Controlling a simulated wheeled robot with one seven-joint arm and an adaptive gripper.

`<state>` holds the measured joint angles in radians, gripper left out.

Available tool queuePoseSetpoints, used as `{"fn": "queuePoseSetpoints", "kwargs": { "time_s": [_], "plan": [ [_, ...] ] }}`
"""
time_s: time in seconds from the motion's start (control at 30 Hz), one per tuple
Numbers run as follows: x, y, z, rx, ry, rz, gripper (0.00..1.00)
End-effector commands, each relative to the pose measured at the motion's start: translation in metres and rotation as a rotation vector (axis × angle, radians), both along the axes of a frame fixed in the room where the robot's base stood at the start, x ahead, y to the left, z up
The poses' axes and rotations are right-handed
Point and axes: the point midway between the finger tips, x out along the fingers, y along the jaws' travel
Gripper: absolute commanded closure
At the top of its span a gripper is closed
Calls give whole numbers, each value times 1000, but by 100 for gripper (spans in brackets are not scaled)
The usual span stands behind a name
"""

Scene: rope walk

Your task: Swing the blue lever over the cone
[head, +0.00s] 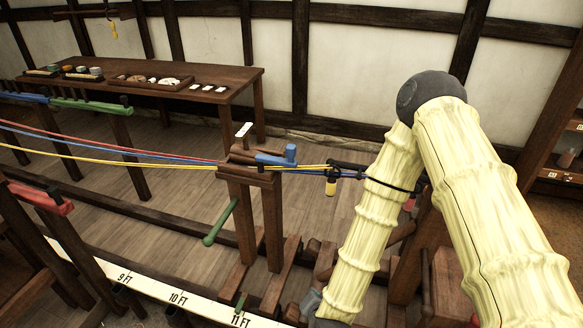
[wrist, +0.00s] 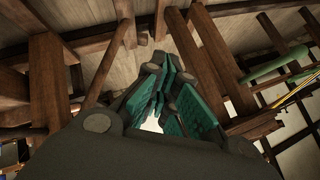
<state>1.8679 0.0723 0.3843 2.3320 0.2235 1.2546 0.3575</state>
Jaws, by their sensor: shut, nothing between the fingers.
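The blue lever (head: 278,158) lies on top of a wooden post (head: 246,178), with a short upright blue knob at its right end. A brown wooden piece (head: 243,152) beside it, where the ropes meet, may be the cone; its shape is too small to tell. My gripper (wrist: 166,98) shows in the wrist view with teal finger pads, shut and empty. In the head view only a grey part of its end shows low at the bottom, below and right of the lever and apart from it; the fingertips are not visible there.
Red, blue and yellow ropes (head: 110,154) run from the left to the post. A green handle (head: 220,222) sticks out below its top; a green handle also shows in the wrist view (wrist: 276,65). Wooden beams surround my gripper. A table (head: 225,80) stands behind.

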Motion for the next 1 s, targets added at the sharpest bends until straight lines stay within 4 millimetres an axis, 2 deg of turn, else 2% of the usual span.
{"fn": "queuePoseSetpoints", "kwargs": {
  "time_s": [0.03,0.1,0.2,0.3,0.4,0.5,0.6,0.7,1.0],
  "plan": [
    [30,20,19,68,-100,-77,100],
    [64,43,58,168,-231,-188,100],
    [101,66,118,316,-407,-344,100],
    [124,81,176,455,-559,-479,100],
    [134,89,225,569,-677,-586,100],
    [137,93,259,648,-757,-659,100],
    [137,94,279,693,-802,-701,100],
    [137,94,287,711,-820,-717,100],
    [137,94,288,710,-820,-718,100]
  ]
}}
